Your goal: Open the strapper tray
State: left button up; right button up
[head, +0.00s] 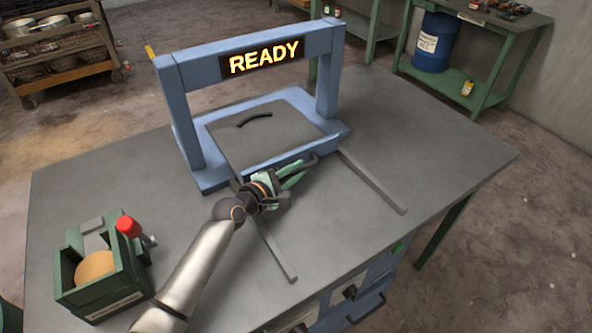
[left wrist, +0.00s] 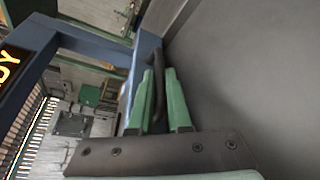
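The strapper (head: 176,110) is a blue frame on the workbench with a lit READY sign (head: 263,57). Its grey tray plate (head: 235,142) lies flat inside the frame, with a curved dark handle (head: 255,118) toward the back. At the plate's front right, my left gripper (head: 300,167) reaches a dark bar handle, which shows in the left wrist view (left wrist: 159,68). There the two green fingers are close together, one on each side of the bar, and seem shut on it. My fingers partly hide the handle in the head view. My right gripper is out of view.
Two grey rails (head: 372,182) stick forward from the strapper over the bench (head: 455,150). A green box (head: 88,290) with a round tan item and a red-topped thing stands at front left. Bare bench top lies to the right. Drawers (head: 345,295) sit below the front edge.

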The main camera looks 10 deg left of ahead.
pick_arm(q)
grip_shut()
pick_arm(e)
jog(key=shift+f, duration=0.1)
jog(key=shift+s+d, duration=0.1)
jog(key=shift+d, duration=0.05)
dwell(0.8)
